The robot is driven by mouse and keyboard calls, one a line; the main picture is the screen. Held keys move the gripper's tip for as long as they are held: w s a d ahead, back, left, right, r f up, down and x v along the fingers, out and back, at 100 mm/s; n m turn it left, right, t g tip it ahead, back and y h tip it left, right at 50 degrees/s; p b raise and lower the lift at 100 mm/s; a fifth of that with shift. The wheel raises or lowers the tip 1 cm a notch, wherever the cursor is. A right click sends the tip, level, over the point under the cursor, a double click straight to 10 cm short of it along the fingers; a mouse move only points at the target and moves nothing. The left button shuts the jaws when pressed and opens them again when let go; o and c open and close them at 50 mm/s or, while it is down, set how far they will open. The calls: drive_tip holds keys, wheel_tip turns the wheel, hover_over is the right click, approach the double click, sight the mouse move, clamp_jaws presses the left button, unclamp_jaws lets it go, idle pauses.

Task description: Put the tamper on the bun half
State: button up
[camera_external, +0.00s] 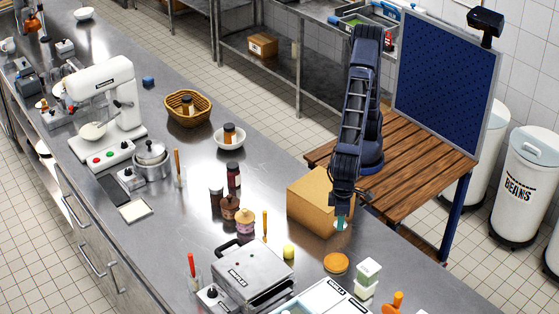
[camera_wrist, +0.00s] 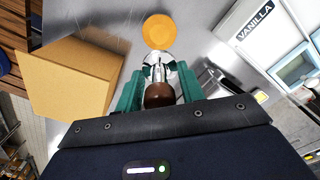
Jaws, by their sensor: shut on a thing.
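The bun half (camera_external: 336,263) is a round orange-brown disc lying on the steel counter. In the wrist view the bun half (camera_wrist: 159,31) lies just beyond my fingertips. The tamper's base is apart from the bun half in the picture. In the external view my fingers mostly hide the tamper.
A cardboard box (camera_external: 314,201) stands close beside my gripper.

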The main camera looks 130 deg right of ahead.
sight(336, 260)
wheel_tip(336, 260, down, 16)
drive_tip(key=shift+f, duration=0.25)
idle(0.4)
drive_tip(key=shift+f, duration=0.15)
drive_tip(key=o, duration=1)
